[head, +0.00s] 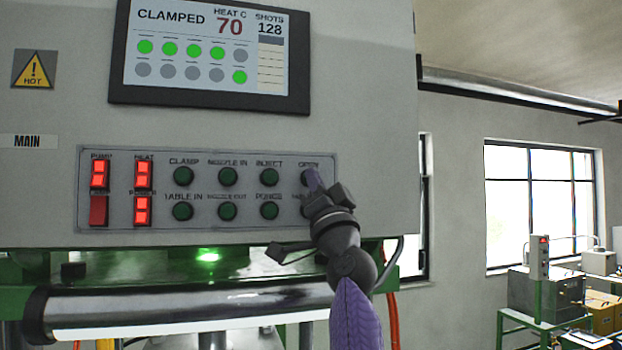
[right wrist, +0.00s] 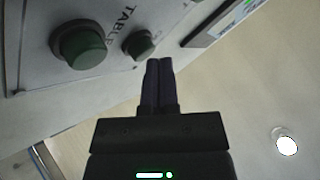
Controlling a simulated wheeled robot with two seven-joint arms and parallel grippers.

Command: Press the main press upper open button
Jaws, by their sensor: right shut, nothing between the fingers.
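The OPEN button (head: 305,177) is a round dark green button at the right end of the panel's upper row, under its label. It also shows in the right wrist view (right wrist: 138,43). My right gripper (head: 314,181) is shut and empty, with its purple-grey fingertips at this button, overlapping its right part in the head view. In the right wrist view its fingertips (right wrist: 158,63) appear just beside the button; I cannot tell whether they touch. The lower button (right wrist: 79,46) below it is mostly hidden by the gripper in the head view. My left gripper is not in view.
The control panel (head: 245,190) carries several other green buttons and red lit switches (head: 144,173). A screen (head: 205,45) above reads CLAMPED, 70 and 128 shots. A steel cylinder (head: 190,305) lies below the panel. Open room lies right of the press.

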